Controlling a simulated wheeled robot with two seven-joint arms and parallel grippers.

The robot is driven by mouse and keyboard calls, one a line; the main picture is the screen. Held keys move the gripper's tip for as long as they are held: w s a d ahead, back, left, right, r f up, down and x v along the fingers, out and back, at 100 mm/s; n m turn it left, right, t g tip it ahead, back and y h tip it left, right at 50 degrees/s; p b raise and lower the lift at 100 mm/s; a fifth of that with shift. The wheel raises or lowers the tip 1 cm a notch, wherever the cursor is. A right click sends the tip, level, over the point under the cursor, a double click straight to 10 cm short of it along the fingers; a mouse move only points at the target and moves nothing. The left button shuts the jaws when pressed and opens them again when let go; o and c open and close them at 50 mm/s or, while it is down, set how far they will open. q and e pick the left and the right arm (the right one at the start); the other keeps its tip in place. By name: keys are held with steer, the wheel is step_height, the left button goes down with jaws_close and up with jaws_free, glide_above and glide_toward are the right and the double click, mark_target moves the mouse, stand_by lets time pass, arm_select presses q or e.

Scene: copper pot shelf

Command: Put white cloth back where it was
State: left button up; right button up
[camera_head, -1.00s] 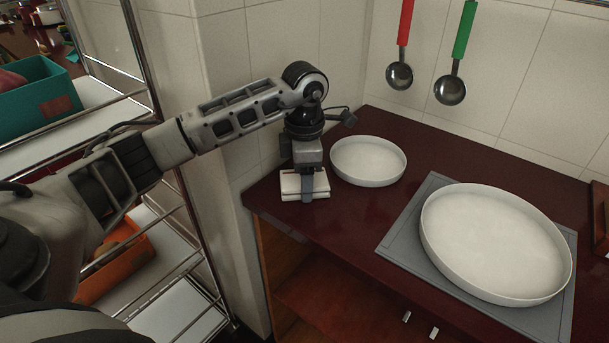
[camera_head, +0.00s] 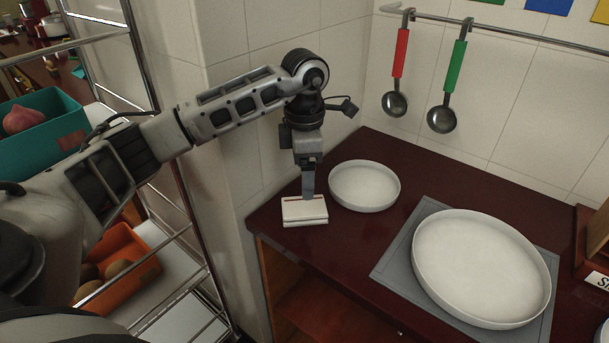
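The white cloth (camera_head: 304,212) is folded into a small flat stack with a thin dark line along its side. It lies on the dark red counter (camera_head: 350,235) near the left front corner, left of a small white round dish (camera_head: 364,186). My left gripper (camera_head: 308,190) points down just above the far side of the cloth. Its fingers overlap in this view, so the gap between them is hidden. I cannot tell whether the fingertips touch the cloth. My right gripper is not in view.
A large white dish (camera_head: 480,265) sits on a grey mat (camera_head: 392,262) at the right. Red-handled (camera_head: 396,100) and green-handled (camera_head: 443,116) ladles hang from a wall rail. A wire shelf with a teal crate (camera_head: 40,140) and an orange crate (camera_head: 125,265) stands left.

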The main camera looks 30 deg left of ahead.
arm_select(q)
step_height(320, 180, up, 3)
steer(key=shift+r+p, duration=0.1)
steer(key=shift+p, duration=0.5)
